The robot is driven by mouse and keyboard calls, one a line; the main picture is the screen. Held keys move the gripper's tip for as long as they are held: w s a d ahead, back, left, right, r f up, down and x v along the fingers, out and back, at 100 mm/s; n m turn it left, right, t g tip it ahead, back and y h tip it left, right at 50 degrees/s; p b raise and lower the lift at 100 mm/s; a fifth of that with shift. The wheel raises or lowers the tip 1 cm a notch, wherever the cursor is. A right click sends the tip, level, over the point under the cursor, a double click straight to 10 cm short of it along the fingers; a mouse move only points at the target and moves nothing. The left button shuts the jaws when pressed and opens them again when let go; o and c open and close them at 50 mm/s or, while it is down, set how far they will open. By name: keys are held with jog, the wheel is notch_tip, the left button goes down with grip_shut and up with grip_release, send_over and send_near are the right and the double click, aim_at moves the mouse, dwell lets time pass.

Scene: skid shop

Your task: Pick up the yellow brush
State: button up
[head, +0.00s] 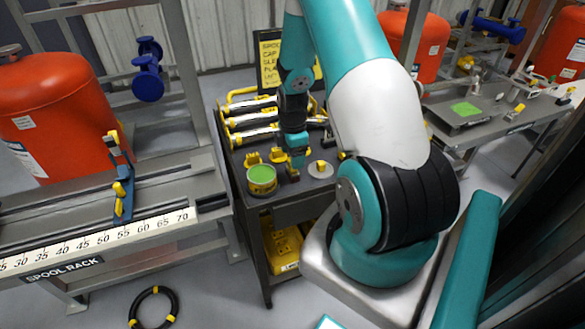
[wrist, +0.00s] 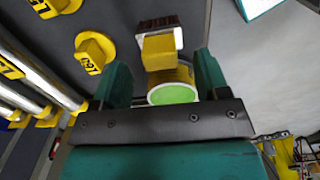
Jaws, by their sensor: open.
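The yellow brush (wrist: 160,47) has a yellow handle and dark reddish bristles. In the wrist view its handle lies in the gap between my fingertips, with the bristles just beyond them. My gripper (wrist: 163,72) is open, with one teal finger on each side. In the head view my gripper (head: 297,158) points down low over the dark cart top; the brush is mostly hidden there. A yellow tin with a green top (head: 262,181) stands left of my gripper; it shows below the brush in the wrist view (wrist: 172,93).
Yellow caps (wrist: 93,52) stand near the brush. Silver tubes with yellow ends (head: 252,118) lie at the back of the cart (head: 290,212). The spool rack (head: 150,228) is at left and a workbench (head: 490,118) at right. A black ring (head: 152,308) lies on the floor.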

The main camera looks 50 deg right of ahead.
jog(key=shift+f, duration=1.45)
jog(key=c, duration=1.1)
notch_tip(320, 180, up, 20)
jog(key=b, duration=0.2)
jog(key=o, duration=0.3)
jog(key=shift+c, duration=0.6)
